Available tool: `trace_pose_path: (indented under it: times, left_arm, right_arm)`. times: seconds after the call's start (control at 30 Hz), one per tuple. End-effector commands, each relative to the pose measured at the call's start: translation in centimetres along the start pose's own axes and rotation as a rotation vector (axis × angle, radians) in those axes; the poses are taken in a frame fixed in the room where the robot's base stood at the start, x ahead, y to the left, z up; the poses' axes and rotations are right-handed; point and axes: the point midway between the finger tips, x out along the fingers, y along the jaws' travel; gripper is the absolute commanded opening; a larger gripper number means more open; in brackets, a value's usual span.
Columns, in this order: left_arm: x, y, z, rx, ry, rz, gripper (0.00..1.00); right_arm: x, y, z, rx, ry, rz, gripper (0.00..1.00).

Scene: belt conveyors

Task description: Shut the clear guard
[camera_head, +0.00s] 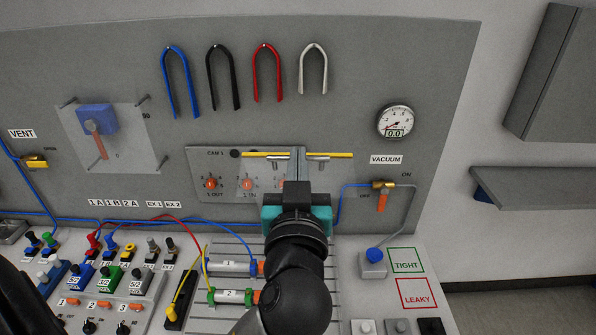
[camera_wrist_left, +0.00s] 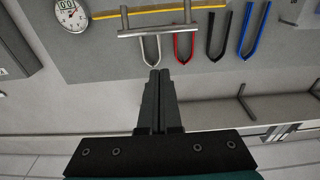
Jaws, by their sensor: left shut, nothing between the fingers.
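The clear guard shows as a see-through sheet with a yellow edge strip (camera_head: 263,154) in front of the CAM 1 panel (camera_head: 213,165). The sheet itself is hard to make out, and I cannot tell its exact angle. A metal bar handle (camera_head: 318,158) runs along the yellow edge. In the left wrist view the handle (camera_wrist_left: 158,31) and yellow strip (camera_wrist_left: 107,14) lie just beyond my fingertips. My left gripper (camera_head: 297,151) is shut and empty, its fingers overlapping the handle's middle in the head view. In the wrist view the fingertips (camera_wrist_left: 158,72) appear apart from the handle. My right gripper is out of view.
A vacuum gauge (camera_head: 394,121) and an orange-handled valve (camera_head: 382,199) sit right of the guard. Several hooked-up tubes (camera_head: 267,72) hang above it. Labelled cylinders (camera_head: 232,268), plugs and hoses crowd the bench below.

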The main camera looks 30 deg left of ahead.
Motion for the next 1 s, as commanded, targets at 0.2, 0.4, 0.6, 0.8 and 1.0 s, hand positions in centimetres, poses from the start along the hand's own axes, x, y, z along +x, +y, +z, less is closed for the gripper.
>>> trace_pose_path:
  times: [0.2,0.4,0.6,0.8,1.0]
  left_arm:
    - [2.7,0.0,0.1,0.003,0.005,-0.001,0.0]
    - [6.7,0.0,-0.3,0.008,0.001,-0.001,0.0]
    - [6.9,0.0,1.5,0.008,-0.007,0.003,0.0]
    - [5.7,0.0,2.9,0.006,-0.004,0.001,0.0]
    - [5.4,0.0,3.2,0.004,-0.003,0.001,0.0]
  right_arm:
    - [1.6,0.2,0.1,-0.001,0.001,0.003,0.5]
    - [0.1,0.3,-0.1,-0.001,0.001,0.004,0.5]
    - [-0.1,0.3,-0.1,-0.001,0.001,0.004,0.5]
    - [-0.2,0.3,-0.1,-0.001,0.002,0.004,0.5]
    - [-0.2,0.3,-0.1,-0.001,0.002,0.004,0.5]
